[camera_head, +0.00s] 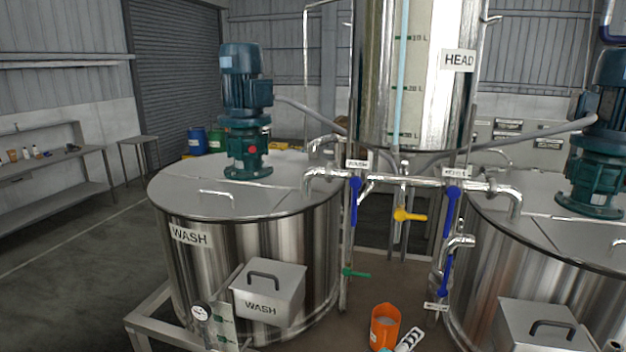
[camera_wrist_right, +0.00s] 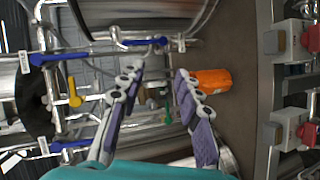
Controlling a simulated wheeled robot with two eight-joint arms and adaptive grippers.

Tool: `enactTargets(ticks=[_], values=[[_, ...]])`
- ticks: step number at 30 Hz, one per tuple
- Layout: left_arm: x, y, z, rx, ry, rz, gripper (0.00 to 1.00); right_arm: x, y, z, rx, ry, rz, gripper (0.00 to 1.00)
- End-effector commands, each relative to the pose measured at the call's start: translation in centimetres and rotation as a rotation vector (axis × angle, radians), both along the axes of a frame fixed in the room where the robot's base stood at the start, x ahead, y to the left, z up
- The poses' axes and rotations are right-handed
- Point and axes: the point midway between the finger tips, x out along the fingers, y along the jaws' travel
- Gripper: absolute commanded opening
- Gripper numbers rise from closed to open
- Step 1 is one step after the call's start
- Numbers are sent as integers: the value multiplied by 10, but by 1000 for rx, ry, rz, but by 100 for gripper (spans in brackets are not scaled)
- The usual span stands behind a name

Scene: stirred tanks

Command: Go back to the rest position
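My right gripper (camera_wrist_right: 160,72) is open in the right wrist view, its two grey and purple fingers spread with nothing between the tips. An orange jug (camera_wrist_right: 210,81) lies just beyond and beside the right-hand finger in that view; I cannot tell whether they touch. In the head view the orange jug (camera_head: 384,328) stands upright at the bottom, between the two tanks. A white and black fingertip of what looks like my right gripper (camera_head: 409,340) shows just right of the jug; the rest is below the frame. My left gripper is in neither view.
The steel WASH tank (camera_head: 250,255) stands left, with a blue-green motor (camera_head: 246,110) on its lid. Another tank (camera_head: 500,285) stands right. The tall HEAD vessel (camera_head: 425,60) rises behind pipes with blue, yellow (camera_head: 408,215) and green (camera_head: 356,273) valve handles. Open floor lies left.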

Motion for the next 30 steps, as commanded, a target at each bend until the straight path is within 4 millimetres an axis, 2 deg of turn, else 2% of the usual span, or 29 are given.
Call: enactTargets(ticks=[1, 2, 5, 6, 9, 12, 15, 18, 30], values=[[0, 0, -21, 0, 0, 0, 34, -9, -12, -33, 67, 30, -18, 34], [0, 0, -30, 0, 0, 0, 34, -16, -17, -49, 115, 50, -28, 34], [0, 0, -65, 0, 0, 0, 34, -44, -31, -116, 328, 119, -69, 34], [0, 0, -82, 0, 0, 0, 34, -58, -33, -146, 432, 140, -87, 34], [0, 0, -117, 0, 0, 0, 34, -88, -27, -205, 692, 165, -127, 34], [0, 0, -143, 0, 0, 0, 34, -110, -13, -244, 914, 159, -158, 34], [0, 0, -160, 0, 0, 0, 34, -123, 1, -265, 1079, 136, -178, 34], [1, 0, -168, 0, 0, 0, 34, -128, 10, -272, 1177, 116, -187, 34], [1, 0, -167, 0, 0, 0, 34, -130, 15, -271, 1222, 109, -190, 34]])
